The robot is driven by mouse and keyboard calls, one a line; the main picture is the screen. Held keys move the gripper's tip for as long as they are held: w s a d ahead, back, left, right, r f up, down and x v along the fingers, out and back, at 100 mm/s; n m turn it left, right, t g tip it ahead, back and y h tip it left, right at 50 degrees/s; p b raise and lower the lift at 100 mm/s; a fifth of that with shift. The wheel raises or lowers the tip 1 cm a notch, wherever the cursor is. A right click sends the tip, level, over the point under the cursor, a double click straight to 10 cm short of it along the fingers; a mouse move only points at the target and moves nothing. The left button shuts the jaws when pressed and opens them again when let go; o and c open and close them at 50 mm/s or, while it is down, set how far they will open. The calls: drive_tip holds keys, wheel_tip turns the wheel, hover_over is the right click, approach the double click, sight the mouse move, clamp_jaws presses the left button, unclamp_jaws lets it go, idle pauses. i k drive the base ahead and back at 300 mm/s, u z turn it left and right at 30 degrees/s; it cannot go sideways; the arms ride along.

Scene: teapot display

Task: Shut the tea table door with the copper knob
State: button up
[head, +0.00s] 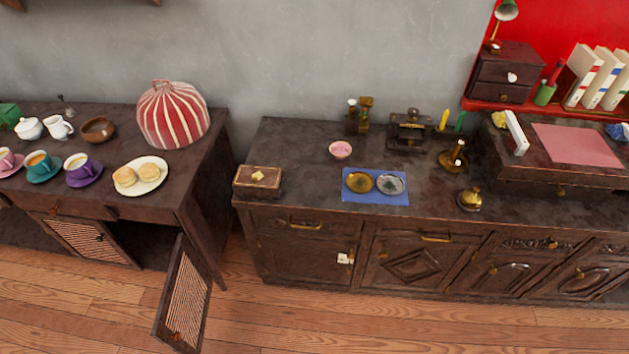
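The dark wooden tea table (112,206) stands at the left in the head view. One of its lattice doors (187,296) hangs wide open at the table's right end, swung out toward me over the floor. A small copper-coloured spot near its low outer end looks like its knob (175,336). The dark compartment (152,243) behind it is partly exposed. A second lattice door (75,236) with a dark knob (100,238) is farther left; I cannot tell if it is fully shut. My gripper is not in view.
Cups, a plate of buns (148,183), a wooden bowl (98,130) and a striped tea cosy (172,113) stand on the table. A long dark cabinet (300,262) stands to the right. Wooden floor (80,310) is clear in front.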

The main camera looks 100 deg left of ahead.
sight(180, 321)
drive_tip(key=u, duration=4.75)
drive_tip(key=i, duration=1)
drive_tip(key=z, duration=0.9)
drive_tip(key=k, duration=0.95)
